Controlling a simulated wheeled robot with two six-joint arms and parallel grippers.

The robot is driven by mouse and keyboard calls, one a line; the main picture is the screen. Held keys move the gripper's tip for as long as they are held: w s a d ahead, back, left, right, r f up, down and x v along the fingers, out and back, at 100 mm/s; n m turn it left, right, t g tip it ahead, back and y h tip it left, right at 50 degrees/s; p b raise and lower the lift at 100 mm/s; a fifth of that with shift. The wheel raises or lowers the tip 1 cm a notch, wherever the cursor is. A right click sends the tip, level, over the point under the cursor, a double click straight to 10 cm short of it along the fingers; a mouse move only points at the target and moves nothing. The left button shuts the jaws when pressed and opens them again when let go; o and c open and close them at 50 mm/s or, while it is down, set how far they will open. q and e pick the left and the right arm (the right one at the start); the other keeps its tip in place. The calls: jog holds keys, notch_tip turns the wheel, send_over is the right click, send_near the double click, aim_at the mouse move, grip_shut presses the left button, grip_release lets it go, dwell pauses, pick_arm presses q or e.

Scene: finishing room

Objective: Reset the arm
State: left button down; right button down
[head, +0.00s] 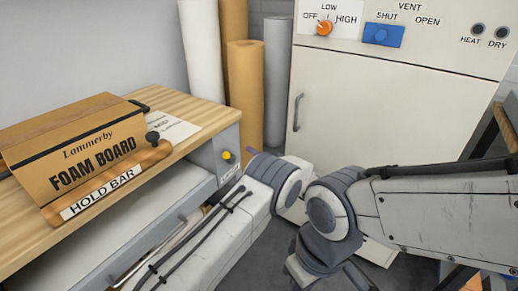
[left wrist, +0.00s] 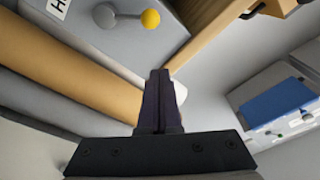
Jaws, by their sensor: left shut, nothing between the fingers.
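My left gripper (left wrist: 160,78) shows in the left wrist view, with its two dark fingers shut together and nothing between them. A pale roll end shows just behind the fingers. In the head view I cannot clearly make out its fingertips among the arm links. The fingers point at free space between the bench's grey side and the pale cabinet. The bench's yellow knob (left wrist: 150,19) is at the top of the left wrist view, apart from the fingers; it also shows in the head view (head: 227,156). My right gripper is not in view.
A Foam Board box (head: 95,155) lies on the wooden bench (head: 185,83), left. Tall rolls, including a brown roll (head: 244,90), stand behind. A pale cabinet (head: 385,100) with an orange dial (head: 324,28) and blue switch (head: 383,35) fills the back right.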

pick_arm(q)
jog(key=shift+s+d+f, duration=0.1)
jog(key=shift+s+d, duration=0.15)
jog(key=shift+d, duration=0.25)
